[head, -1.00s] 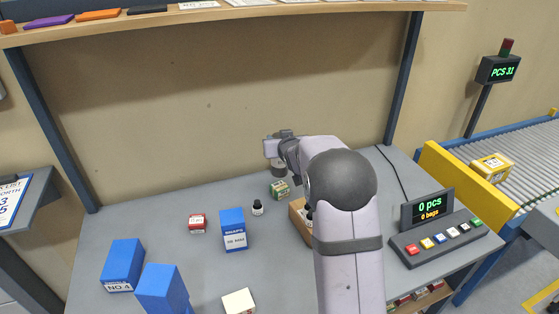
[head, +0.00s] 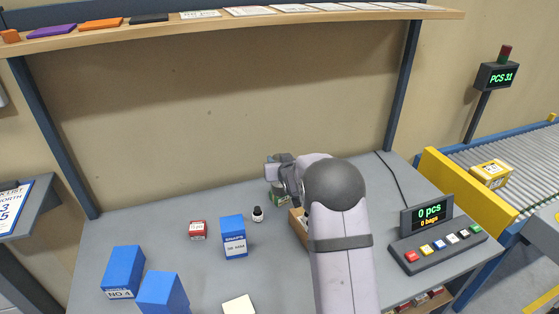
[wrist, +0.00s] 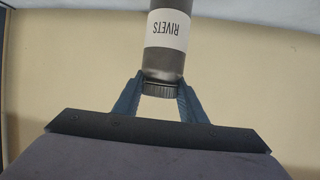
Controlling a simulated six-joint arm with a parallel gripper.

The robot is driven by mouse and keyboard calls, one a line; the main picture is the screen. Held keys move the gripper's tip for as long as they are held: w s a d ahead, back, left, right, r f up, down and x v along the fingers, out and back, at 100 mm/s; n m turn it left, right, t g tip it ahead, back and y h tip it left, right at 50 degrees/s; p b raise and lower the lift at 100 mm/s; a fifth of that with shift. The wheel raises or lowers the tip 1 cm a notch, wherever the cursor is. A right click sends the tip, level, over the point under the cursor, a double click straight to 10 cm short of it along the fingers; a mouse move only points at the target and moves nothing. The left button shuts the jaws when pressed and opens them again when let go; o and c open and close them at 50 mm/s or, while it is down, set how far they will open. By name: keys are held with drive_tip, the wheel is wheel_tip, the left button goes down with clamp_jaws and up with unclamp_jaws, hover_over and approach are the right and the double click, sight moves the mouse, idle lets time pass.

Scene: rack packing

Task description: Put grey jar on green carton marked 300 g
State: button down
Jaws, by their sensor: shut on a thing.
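The grey jar (wrist: 164,62) has a white label reading RIVETS, which appears upside down in the wrist view. My gripper (wrist: 161,84) is shut on its ribbed end, one blue finger on each side. In the head view my gripper (head: 273,172) is at the back of the bench, over the green carton (head: 281,201). The carton is partly hidden by my gripper and the jar, and its marking cannot be read. I cannot tell whether the jar touches the carton.
A small dark bottle (head: 257,214), a red box (head: 198,230) and a blue box (head: 233,238) stand left of the carton. A wooden tray (head: 298,225) is close on the right, partly behind my arm. More blue boxes (head: 122,272) stand front left.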

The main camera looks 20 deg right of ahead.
drive_tip(key=shift+f, duration=0.15)
drive_tip(key=c, duration=1.1)
unclamp_jaws()
drive_tip(key=shift+r, duration=0.2)
drive_tip(key=b+v, duration=0.2)
drive_tip(key=v, duration=1)
drive_tip(key=shift+b, duration=0.3)
